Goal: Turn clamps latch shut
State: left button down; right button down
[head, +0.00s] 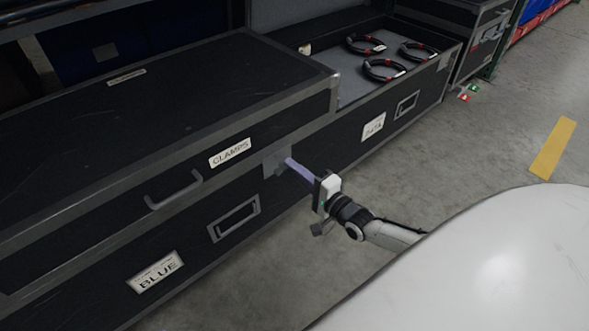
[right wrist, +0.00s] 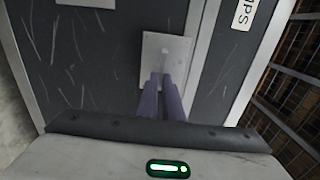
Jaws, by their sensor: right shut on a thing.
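The CLAMPS case (head: 150,110) is black with metal edges, its lid lying closed, and a CLAMPS label (head: 230,152) on its front. The clamps latch (head: 271,164) is a grey metal plate on the front, right of that label. It also shows in the right wrist view (right wrist: 176,48) as a pale square plate. My right gripper (head: 289,162) reaches it from the front right. Its purple fingers (right wrist: 165,80) are shut on the latch, close together at the plate. The latch's turning part is hidden by the fingertips, so its angle cannot be told. My left gripper is out of view.
A grey handle (head: 173,190) sticks out left of the latch. Below are a framed recess (head: 234,217) and a BLUE label (head: 155,272). An open case (head: 400,110) with several black cable rings stands to the right. The concrete floor (head: 440,165) in front is clear.

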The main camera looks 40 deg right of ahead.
jog(key=shift+s+a+f, duration=0.1)
jog(key=shift+a+f, duration=0.1)
jog(key=shift+a, duration=0.2)
jog(key=c, duration=1.9)
grip_release()
jog(key=shift+d+r, duration=0.1)
jog(key=shift+d, duration=0.05)
